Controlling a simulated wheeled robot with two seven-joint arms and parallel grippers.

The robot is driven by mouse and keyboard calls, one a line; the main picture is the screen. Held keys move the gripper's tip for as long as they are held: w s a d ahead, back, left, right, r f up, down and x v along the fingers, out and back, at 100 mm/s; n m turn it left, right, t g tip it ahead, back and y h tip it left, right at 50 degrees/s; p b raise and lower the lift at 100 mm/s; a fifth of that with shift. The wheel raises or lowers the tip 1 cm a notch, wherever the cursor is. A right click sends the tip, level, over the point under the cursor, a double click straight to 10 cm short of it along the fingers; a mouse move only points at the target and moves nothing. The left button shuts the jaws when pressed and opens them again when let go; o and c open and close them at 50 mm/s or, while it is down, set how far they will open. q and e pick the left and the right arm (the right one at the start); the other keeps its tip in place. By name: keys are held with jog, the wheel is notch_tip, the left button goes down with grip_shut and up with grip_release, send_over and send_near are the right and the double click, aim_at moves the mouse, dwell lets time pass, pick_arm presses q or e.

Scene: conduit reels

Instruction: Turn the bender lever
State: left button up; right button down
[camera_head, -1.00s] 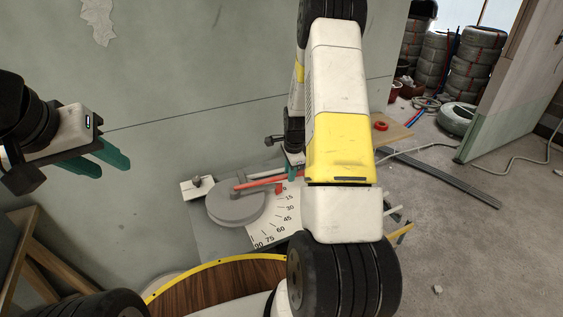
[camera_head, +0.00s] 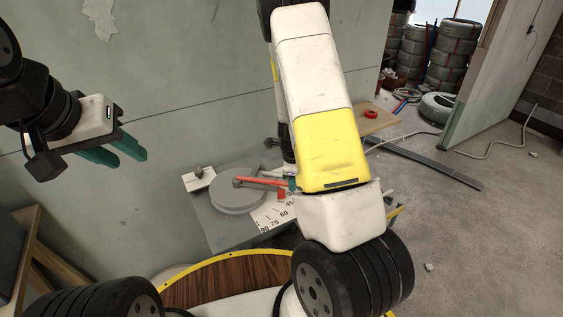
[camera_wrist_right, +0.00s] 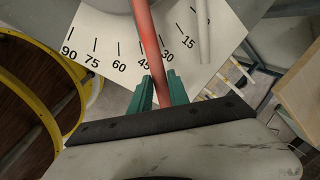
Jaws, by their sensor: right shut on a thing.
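The bender has a grey round disc (camera_head: 238,198) and a white angle plate (camera_head: 268,218) on a grey bench. Its red lever (camera_head: 258,181) reaches from the disc toward the right. My right gripper (camera_head: 291,184), partly hidden by my own arm, is at the lever's outer end. In the right wrist view the green fingers of my right gripper (camera_wrist_right: 160,90) are shut around the red lever (camera_wrist_right: 149,42). There the lever lies over the plate, seemingly between the 45 and 30 marks. My left gripper (camera_head: 131,158) is open and empty, away from the bender.
A grey conduit (camera_wrist_right: 203,32) lies over the plate beside the lever. A wooden board with a red roll (camera_head: 371,114) is beyond the bench. A yellow-rimmed round wooden top (camera_head: 215,283) is in front. Tyres and reels (camera_head: 447,60) stand far back right.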

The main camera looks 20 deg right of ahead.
jog(key=shift+s+a, duration=0.15)
jog(key=shift+s, duration=0.1)
jog(key=c, duration=1.3)
grip_release()
jog(key=shift+o, duration=0.2)
notch_tip(320, 180, up, 8)
jog(key=s, duration=0.1)
jog(key=shift+s+a+f, duration=0.15)
jog(key=shift+a, duration=0.2)
